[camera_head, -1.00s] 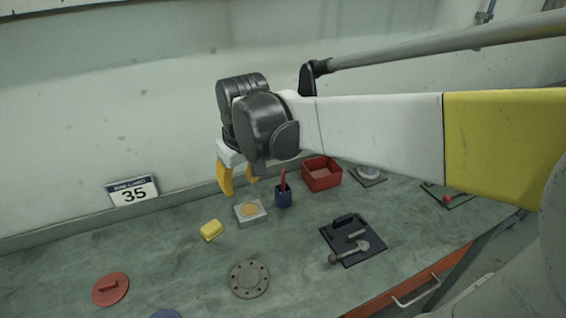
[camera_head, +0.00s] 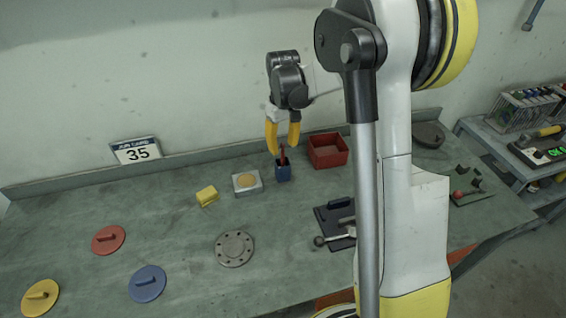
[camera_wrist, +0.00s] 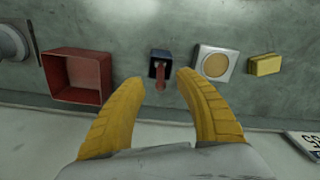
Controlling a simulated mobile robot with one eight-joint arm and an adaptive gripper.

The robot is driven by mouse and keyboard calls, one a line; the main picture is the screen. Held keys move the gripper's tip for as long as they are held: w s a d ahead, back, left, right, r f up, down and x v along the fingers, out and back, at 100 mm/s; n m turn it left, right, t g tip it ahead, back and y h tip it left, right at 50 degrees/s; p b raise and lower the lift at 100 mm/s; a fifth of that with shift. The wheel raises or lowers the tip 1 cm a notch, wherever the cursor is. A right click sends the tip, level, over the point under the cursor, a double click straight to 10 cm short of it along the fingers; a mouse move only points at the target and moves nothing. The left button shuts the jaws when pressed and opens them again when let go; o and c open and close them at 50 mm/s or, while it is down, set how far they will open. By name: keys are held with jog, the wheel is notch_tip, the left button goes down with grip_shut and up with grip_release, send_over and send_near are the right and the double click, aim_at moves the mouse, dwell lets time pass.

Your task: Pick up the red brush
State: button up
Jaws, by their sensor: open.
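The red brush (camera_head: 282,155) stands upright in a small dark blue holder (camera_head: 283,173) on the bench, near the back wall. My gripper (camera_head: 281,152) is open, with its yellow fingers pointing down at the brush. In the wrist view the red brush (camera_wrist: 160,76) leans out of the blue holder (camera_wrist: 160,56). It lies between and just beyond the fingertips of my gripper (camera_wrist: 159,80). I cannot tell whether the fingers touch it; the brush's lower part is hidden in the holder.
A red open box (camera_head: 328,150) stands right of the holder. A grey block with a round tan pad (camera_head: 247,182) and a yellow block (camera_head: 207,196) are to the left. A grey flange (camera_head: 234,248) and several coloured lidded discs lie in front.

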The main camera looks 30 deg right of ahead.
aim_at(283, 157)
notch_tip(283, 157, down, 6)
jog(key=shift+w+r+b, duration=0.1)
jog(key=shift+r+b, duration=0.15)
jog(key=shift+b, duration=0.75)
jog(key=shift+r, duration=0.1)
grip_shut()
